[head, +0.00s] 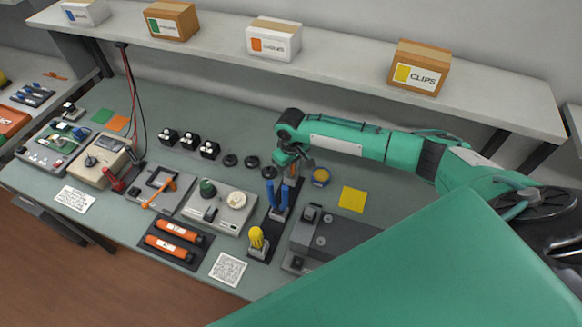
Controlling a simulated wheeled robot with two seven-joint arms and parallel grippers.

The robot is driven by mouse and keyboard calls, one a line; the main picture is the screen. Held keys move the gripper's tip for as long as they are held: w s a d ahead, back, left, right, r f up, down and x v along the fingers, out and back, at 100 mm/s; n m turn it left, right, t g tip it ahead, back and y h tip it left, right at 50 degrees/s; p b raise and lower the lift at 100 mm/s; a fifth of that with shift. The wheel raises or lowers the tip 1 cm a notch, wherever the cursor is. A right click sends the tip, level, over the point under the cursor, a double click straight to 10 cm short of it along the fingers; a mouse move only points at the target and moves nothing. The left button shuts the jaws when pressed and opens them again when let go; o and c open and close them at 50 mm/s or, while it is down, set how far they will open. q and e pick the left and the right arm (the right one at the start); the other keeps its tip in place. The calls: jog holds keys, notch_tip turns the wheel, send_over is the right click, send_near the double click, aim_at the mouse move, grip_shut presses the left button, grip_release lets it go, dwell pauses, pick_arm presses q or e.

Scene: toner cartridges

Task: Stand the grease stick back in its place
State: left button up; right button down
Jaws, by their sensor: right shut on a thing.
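My right gripper (291,170) reaches in from the right and points down over the far end of a dark tool rack (268,222). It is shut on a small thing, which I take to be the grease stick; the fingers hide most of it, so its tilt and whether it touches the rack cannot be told. In the rack, a blue-handled tool (277,196) stands just nearer than the gripper, and a yellow-handled tool (256,237) stands at the near end. My left gripper is not in view.
A grey device (222,206) and a dark grey fixture (335,237) flank the rack. A shelf (340,58) with boxes runs behind.

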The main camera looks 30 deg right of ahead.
jog(key=c, duration=1.2)
grip_release()
jog(key=shift+r, duration=0.6)
notch_tip(320, 180, up, 12)
jog(key=b, duration=0.3)
jog(key=shift+f, duration=0.25)
jog(key=shift+r, duration=0.6)
